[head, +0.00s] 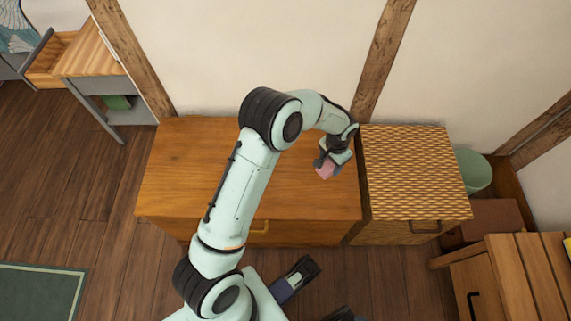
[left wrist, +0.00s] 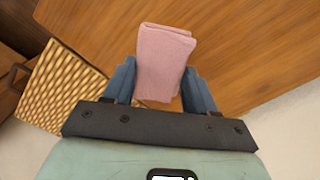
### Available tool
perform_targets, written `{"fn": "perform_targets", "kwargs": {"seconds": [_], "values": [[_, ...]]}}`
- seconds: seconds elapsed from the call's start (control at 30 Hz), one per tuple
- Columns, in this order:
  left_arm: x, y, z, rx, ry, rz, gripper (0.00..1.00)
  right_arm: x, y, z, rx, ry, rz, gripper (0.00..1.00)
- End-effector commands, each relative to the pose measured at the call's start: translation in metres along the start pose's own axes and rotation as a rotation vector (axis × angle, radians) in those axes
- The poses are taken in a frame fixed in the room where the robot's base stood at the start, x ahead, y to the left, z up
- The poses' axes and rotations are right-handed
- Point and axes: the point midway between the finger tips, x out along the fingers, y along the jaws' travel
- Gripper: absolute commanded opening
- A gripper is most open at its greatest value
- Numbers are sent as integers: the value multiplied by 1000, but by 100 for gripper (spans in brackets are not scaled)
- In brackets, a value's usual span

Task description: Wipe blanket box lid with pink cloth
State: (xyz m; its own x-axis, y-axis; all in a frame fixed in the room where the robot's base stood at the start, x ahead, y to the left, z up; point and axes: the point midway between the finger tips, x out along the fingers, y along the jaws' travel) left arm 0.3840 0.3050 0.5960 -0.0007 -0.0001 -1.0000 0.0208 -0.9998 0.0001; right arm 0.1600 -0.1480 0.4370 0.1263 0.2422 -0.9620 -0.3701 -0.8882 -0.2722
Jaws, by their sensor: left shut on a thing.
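The blanket box lid (head: 186,180) is a wide, flat brown wooden top against the wall, in the middle of the head view. It also fills the upper part of the left wrist view (left wrist: 235,55). My left gripper (head: 328,165) is over the lid's right end, near the wicker box. It is shut on the folded pink cloth (head: 326,171), which shows between its fingers in the left wrist view (left wrist: 163,60). I cannot tell whether the cloth touches the lid. My left arm hides part of the lid.
A wicker box (head: 410,170) with a woven lid stands right beside the blanket box. A green bin (head: 474,170) and a wooden desk (head: 515,275) are farther right. A grey stand with an open drawer (head: 52,62) is at the upper left. The lid's left part is clear.

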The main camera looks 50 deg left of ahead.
Motion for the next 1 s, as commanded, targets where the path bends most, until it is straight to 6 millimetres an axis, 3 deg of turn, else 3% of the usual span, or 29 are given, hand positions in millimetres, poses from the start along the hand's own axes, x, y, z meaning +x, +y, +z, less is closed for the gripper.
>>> {"fn": "perform_targets", "kwargs": {"seconds": [0.23,0.67,0.77,0.97,1.0], "values": [[-16,0,1,0,1,0,23,-13,-4,16,-4,-46,-3,60],[-22,6,-2,3,2,0,23,-12,-4,18,-4,-52,-2,60],[-42,25,-13,12,6,1,23,-13,-4,18,-4,-51,-2,60],[-111,87,-31,23,7,1,23,-13,-4,18,-4,-51,-2,60],[-123,97,-32,25,6,1,23,-13,-4,18,-4,-51,-2,50]]}}
